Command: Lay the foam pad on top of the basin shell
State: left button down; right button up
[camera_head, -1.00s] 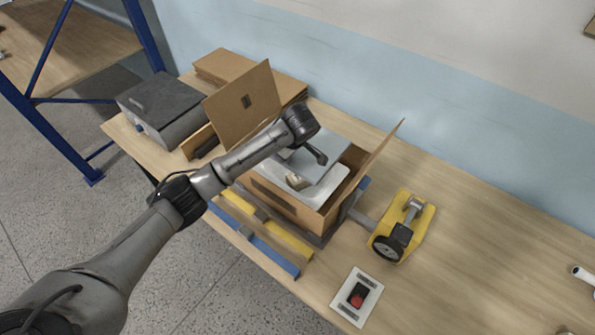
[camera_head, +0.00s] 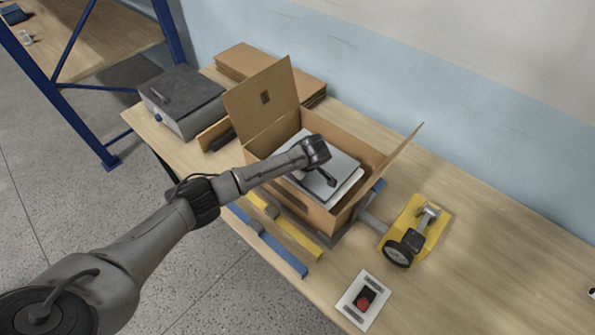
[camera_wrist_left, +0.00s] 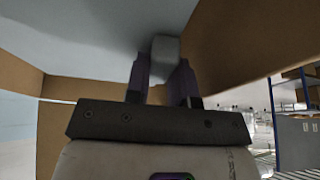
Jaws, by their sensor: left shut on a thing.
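The foam pad (camera_head: 343,168) is a flat light-grey sheet inside the open cardboard box, seen in the head view. The white basin shell (camera_head: 352,188) shows only as a pale edge under and beside the pad; most of it is hidden. My left gripper (camera_head: 328,181) reaches in over the box's near wall, partly hidden by its own wrist. In the left wrist view my left gripper (camera_wrist_left: 165,65) is shut on a pale block at the pad's grey surface (camera_wrist_left: 75,35). I cannot tell whether the pad touches the shell. My right gripper is not in view.
The cardboard box (camera_head: 290,190) has raised flaps at left and right. A yellow strapping tool (camera_head: 415,228) and a red-button panel (camera_head: 363,300) lie to its right. A grey case (camera_head: 182,100) and flat cardboard (camera_head: 245,62) stand behind left.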

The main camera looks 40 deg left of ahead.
pick_arm(q)
jog(key=shift+f, duration=0.55)
jog(key=c, duration=1)
grip_release()
jog(key=shift+r, duration=0.25)
jog(key=p+v, duration=0.1)
jog(key=v, duration=1.1)
jog(key=shift+r, duration=0.4)
